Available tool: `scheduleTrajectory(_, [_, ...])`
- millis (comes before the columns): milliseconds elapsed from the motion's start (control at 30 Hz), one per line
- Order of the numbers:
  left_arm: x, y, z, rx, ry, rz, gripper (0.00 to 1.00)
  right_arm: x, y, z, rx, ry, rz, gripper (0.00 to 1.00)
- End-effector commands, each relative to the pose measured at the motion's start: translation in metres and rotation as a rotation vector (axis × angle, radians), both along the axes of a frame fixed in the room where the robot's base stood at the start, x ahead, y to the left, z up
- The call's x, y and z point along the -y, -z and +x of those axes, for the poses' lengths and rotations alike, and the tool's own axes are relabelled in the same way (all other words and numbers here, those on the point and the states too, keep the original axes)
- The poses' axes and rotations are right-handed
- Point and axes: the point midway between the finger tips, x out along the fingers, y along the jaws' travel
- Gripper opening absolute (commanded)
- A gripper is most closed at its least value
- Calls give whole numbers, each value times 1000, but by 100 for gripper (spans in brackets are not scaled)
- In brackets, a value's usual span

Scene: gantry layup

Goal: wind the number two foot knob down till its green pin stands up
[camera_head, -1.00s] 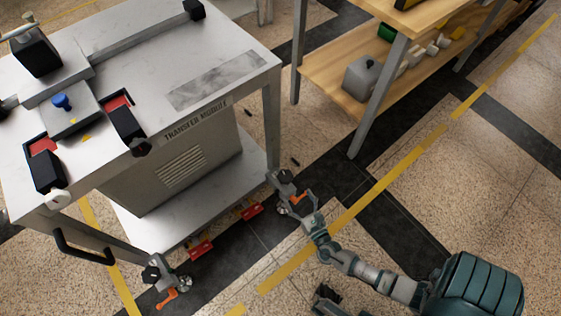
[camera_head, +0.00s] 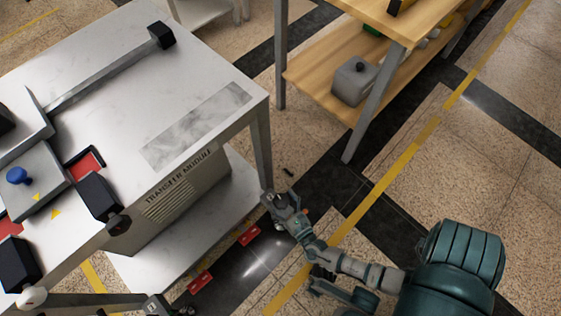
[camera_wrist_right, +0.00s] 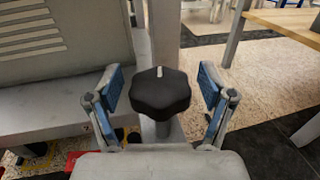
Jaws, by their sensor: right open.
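A black lobed knob (camera_wrist_right: 160,93) with a pale mark on top stands upright in the right wrist view. It is at the foot of a table leg. My right gripper (camera_wrist_right: 163,88) is open, with one blue-padded finger on each side of the knob and a gap at both sides. In the head view my right gripper (camera_head: 280,207) is low at the near right leg and hides most of that foot. No green pin shows, and I cannot read a number on the foot.
The transfer module table (camera_head: 200,75) stands over its lower shelf (camera_head: 190,230). Red brackets (camera_head: 249,235) lie along the shelf's near edge. Another foot (camera_head: 160,304) is at the bottom edge. A wooden bench (camera_head: 315,72) stands at the back right. The floor right of the yellow line is clear.

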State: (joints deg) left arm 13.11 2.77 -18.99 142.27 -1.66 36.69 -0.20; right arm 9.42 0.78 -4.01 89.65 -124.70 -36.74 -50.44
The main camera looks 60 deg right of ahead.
Motion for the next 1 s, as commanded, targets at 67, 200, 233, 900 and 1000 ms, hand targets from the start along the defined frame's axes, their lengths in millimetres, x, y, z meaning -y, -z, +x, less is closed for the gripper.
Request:
scheduleTrajectory(67, [0,0,0,-2,0,2,81,0,0,0,0,0,1,81])
scheduleTrajectory(200, [0,1,0,-1,1,6,81,2,2,0,-1,-1,6,46])
scheduleTrajectory(233, [0,1,0,-1,0,7,81,2,2,0,-1,-1,6,39])
scheduleTrajectory(900, [0,0,0,-1,0,0,81,2,3,0,-3,2,6,21])
scheduleTrajectory(1000, [0,0,0,-1,0,0,81,2,3,0,-3,4,6,21])
